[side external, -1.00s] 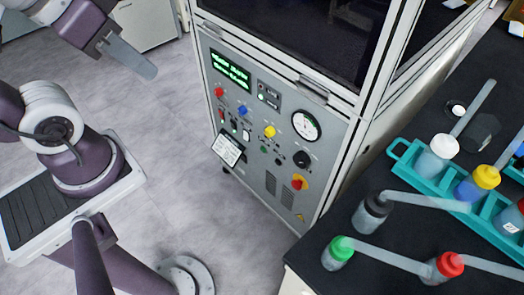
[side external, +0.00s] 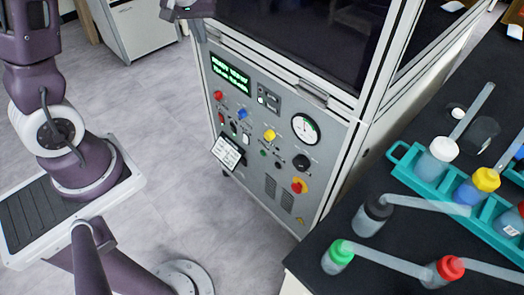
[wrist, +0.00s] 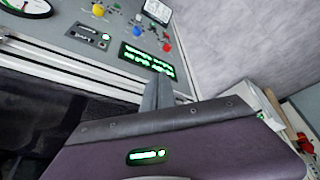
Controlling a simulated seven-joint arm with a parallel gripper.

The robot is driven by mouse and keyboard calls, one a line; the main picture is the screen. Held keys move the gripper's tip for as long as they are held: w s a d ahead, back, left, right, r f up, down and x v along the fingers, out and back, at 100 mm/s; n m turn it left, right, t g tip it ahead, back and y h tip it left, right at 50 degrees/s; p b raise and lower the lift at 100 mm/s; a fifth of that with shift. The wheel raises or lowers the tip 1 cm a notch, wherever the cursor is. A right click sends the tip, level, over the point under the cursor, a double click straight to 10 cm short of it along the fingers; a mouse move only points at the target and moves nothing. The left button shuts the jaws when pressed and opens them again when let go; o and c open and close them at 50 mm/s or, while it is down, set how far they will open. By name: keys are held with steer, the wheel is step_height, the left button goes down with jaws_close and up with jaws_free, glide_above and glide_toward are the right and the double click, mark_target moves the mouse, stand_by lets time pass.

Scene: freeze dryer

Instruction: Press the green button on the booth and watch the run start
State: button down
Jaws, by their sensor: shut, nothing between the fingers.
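The booth's grey control panel (side external: 285,205) faces left in the side view. It carries a red button (side external: 218,95), a blue button (side external: 242,113) and a yellow button (side external: 269,135). A small dark green spot (side external: 263,153) sits below the yellow one; I cannot tell if it is the green button. A display (side external: 230,74) shows green text, too blurred to read. My gripper (side external: 201,32) is shut and empty, above and left of the display, at the booth's upper left edge. In the wrist view my shut fingers (wrist: 158,95) point at the panel, overlapping the display (wrist: 147,58).
A white tag (side external: 227,153) hangs on the panel's left. A round gauge (side external: 305,129), a black knob (side external: 301,161) and a red-yellow switch (side external: 298,186) are on the right. A dark bench (side external: 320,278) with several bottles and a teal rack (side external: 402,157) stands at right.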

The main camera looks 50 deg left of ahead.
mark_target(263, 153)
steer(key=w+a+f+n+g+y, duration=0.1)
steer(key=w+a+f+g+y, duration=0.15)
steer(key=a+f, duration=1)
step_height(263, 153, down, 11)
steer(key=w+a+m+t+y, duration=0.1)
steer(key=w+m+t, duration=0.1)
steer(key=m, duration=0.4)
steer(key=d+f+m+t+h, duration=0.3)
steer(key=d+f+m, duration=0.45)
steer(key=f, duration=0.65)
steer(key=s+d+f+m+t+h, duration=0.1)
steer(key=s+d+f+m+h, duration=0.1)
steer(key=d+f, duration=0.3)
steer(key=s+d+f+m+t+h, duration=0.2)
steer(key=s+d+f+m, duration=0.1)
steer(key=d, duration=0.8)
step_height(263, 153, down, 3)
steer(key=shift+s+d+r+h, duration=0.1)
steer(key=shift+s+d+h, duration=0.3)
steer(key=shift+s, duration=0.5)
steer(key=w, duration=0.9)
